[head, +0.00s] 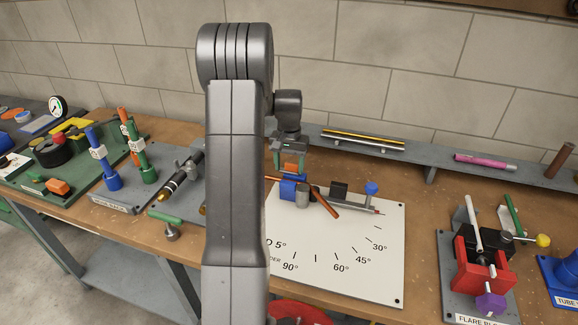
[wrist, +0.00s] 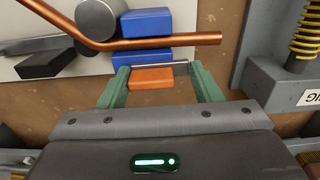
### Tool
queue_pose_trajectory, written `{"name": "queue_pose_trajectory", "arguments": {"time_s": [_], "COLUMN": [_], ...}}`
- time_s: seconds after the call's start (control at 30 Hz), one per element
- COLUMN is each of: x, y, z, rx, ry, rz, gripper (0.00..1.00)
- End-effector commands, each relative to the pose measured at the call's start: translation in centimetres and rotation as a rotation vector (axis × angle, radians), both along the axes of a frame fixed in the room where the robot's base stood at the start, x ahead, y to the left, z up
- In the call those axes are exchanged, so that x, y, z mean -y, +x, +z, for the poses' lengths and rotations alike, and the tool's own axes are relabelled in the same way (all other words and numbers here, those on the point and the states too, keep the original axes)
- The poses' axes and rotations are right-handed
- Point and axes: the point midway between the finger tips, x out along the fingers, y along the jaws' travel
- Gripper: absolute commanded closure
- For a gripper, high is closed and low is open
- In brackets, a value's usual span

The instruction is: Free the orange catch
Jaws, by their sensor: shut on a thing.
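The orange catch (head: 291,167) is a small block above a blue block (head: 288,189) at the back left of the white angle board. In the wrist view the catch (wrist: 151,79) lies between the two green fingers, beside a thin grey rod. My gripper (head: 290,165) points down over it; in the wrist view its fingertips (wrist: 158,70) stand at the rod's two ends, shut on the catch. The exact contact is hard to see. A bent copper tube (head: 322,201) passes the blue block and a grey cylinder (head: 303,195).
The white board (head: 330,240) carries angle marks and a grey arm with a blue knob (head: 371,187). A red vise (head: 480,265) stands at right. Blue and green posts (head: 104,160) stand at left. A grey shelf (head: 430,163) runs behind.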

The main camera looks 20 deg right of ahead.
Motion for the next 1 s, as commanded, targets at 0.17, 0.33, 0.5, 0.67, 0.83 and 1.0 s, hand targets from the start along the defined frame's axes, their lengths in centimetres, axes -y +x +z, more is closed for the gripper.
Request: {"name": "queue_pose_trajectory", "arguments": {"time_s": [0.17,0.33,0.5,0.67,0.83,1.0], "x": [0.08,0.09,0.09,0.09,0.07,0.07], "y": [0.09,0.11,0.11,0.11,0.08,0.08], "z": [0.09,0.11,0.12,0.12,0.07,0.14], "rx": [0.002,0.002,0.002,0.002,0.001,0.001], "ry": [-0.001,-0.001,-0.001,-0.001,-0.001,-0.001], "rz": [-0.030,-0.038,-0.037,-0.037,-0.037,-0.036], "gripper": [0.65,0.65,0.65,0.28,0.20,0.20]}}
